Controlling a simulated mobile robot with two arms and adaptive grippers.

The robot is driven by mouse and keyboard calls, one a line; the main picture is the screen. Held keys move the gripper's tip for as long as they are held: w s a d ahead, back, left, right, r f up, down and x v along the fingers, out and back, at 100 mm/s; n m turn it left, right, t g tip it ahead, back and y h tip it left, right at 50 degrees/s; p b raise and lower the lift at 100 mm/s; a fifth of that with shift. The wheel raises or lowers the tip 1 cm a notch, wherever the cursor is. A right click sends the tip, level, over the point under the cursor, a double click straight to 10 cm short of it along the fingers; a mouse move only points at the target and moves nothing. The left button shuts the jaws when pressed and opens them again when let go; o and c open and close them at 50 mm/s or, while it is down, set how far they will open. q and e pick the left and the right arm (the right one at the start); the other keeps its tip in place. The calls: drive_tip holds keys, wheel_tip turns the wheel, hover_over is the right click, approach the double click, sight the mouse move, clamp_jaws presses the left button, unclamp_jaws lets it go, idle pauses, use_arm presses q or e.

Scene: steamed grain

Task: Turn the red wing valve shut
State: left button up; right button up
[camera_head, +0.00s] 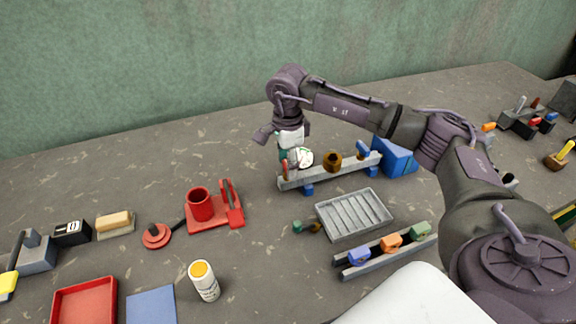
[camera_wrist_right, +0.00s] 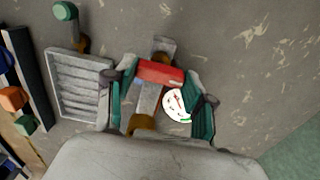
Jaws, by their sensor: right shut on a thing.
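The red wing valve (camera_head: 284,172) sits at the left end of a grey pipe rail (camera_head: 325,174) on blue feet. In the right wrist view the red wing (camera_wrist_right: 160,72) lies across the rail between the teal fingers. My right gripper (camera_head: 289,158) reaches down over that end and is shut on the wing; it also shows in the wrist view (camera_wrist_right: 158,90). A white round gauge (camera_head: 305,158) is beside the gripper, and it is clear in the wrist view (camera_wrist_right: 177,105). In the head view, the gripper hides part of the wing. My left gripper is not in view.
On the rail are a brown fitting (camera_head: 332,161) and a blue wing (camera_head: 363,150), with a blue block (camera_head: 396,157) behind. A grey ribbed tray (camera_head: 353,214) lies in front. A red stand with a cup (camera_head: 202,207) stands left. The table behind the rail's left end is clear.

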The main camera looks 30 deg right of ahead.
drive_tip(key=shift+r, duration=0.1)
idle(0.5)
drive_tip(key=o, duration=1.2)
drive_tip(key=shift+c, duration=0.2)
wheel_tip(320, 180, up, 12)
